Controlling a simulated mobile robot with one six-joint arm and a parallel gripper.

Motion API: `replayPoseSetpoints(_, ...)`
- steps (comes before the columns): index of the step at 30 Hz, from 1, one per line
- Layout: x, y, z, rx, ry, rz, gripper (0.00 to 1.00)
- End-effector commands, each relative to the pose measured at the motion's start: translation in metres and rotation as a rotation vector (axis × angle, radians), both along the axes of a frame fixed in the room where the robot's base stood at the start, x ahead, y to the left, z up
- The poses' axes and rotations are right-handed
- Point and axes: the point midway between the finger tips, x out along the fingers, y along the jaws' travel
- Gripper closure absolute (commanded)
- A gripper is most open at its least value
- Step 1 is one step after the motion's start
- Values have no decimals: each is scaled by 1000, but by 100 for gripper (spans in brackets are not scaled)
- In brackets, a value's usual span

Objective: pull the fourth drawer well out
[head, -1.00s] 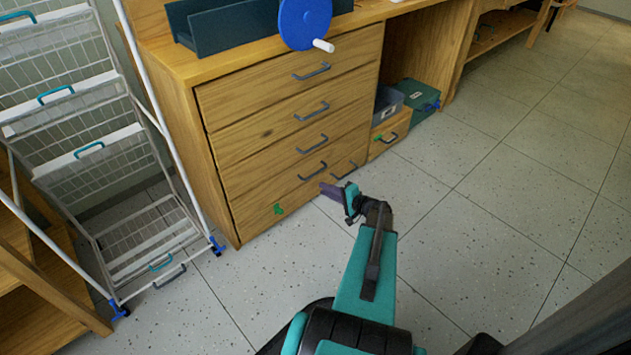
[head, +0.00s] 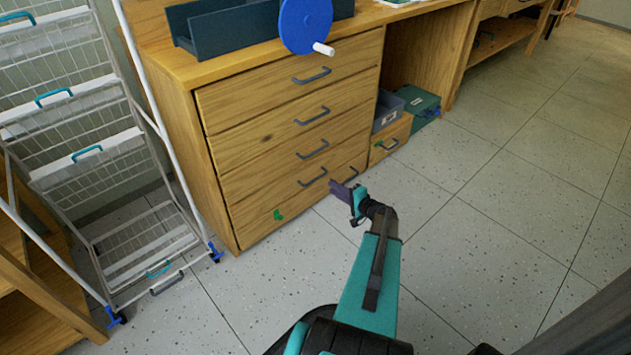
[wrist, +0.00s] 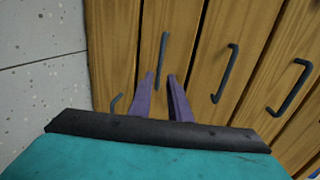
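The wooden drawer unit (head: 207,165) stands at the left centre of the head view, all its drawers closed. The fourth drawer (head: 256,190) from the top has a dark bar handle (head: 314,177). My gripper (head: 334,188) is just right of this handle, low in front of the unit. In the wrist view the unit appears turned on its side. There the purple fingers of my open gripper (wrist: 161,76) point at the fourth handle (wrist: 164,47), which appears between the fingertips. I see no grip on it; the remaining gap is hard to judge.
The bottom drawer carries a green sticker (head: 279,214) and a small handle (head: 347,173). A white wire rack (head: 150,240) stands close on the left. A wooden box (head: 390,140) sits right of the unit. The tiled floor (head: 490,230) on the right is clear.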

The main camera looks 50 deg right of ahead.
Motion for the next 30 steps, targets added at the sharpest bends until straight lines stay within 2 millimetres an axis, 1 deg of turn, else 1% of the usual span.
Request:
replayPoseSetpoints(1, 8, -1, -4, -1, 0, 2, 83)
replayPoseSetpoints(18, 87, -7, -20, -1, 0, 1, 83)
replayPoseSetpoints(24, 106, -8, -23, 0, -1, 0, 83)
replayPoseSetpoints(30, 113, -9, -24, 1, -1, -1, 83)
